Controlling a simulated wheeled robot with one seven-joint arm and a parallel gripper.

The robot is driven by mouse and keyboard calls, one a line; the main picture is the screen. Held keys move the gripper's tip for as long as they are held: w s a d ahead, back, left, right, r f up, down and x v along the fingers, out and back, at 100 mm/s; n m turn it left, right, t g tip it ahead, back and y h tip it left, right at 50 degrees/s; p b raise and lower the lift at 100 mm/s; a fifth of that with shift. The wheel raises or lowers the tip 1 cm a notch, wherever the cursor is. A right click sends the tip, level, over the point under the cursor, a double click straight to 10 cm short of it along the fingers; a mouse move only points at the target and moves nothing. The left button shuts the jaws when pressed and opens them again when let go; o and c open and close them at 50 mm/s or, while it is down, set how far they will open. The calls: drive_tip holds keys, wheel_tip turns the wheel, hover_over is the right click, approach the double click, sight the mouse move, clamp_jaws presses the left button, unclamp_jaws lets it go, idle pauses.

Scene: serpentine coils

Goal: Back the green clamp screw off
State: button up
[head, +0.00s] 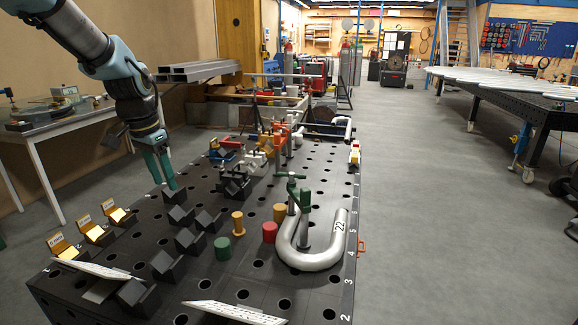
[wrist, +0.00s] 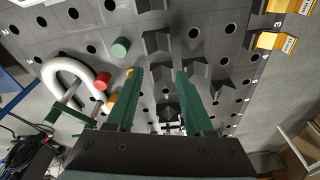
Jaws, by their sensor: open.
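The green clamp (head: 304,197) stands at the right part of the black fixture table, over the U-shaped metal pipe (head: 339,238) marked 22. In the wrist view the green clamp (wrist: 62,114) is at the left, beside the pale pipe bend (wrist: 50,68). My gripper (head: 166,187) is open and empty, with green fingers pointing down above the black V-blocks on the left side of the table. It is well left of the clamp and apart from it. In the wrist view its fingers (wrist: 160,74) frame V-blocks below. The clamp's screw is small and hard to make out.
Black V-blocks (head: 187,243) fill the left side. Other clamps, including an orange one (head: 281,137), stand farther back. The floor right is clear.

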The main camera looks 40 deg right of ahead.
drive_tip(key=s+d+r+m+g+h, duration=0.15)
drive_tip(key=d+m, duration=0.35)
drive_tip(key=d, duration=0.9)
drive_tip(key=m+g, duration=0.2)
drive_tip(key=m, duration=0.5)
approach(291, 173)
drive_tip(key=p+x, duration=0.4)
drive_tip(key=x, duration=0.4)
drive_tip(key=shift+s+d+f, duration=0.1)
drive_tip(key=shift+f, duration=0.3)
drive_tip(key=shift+h, duration=0.25)
clamp_jaws()
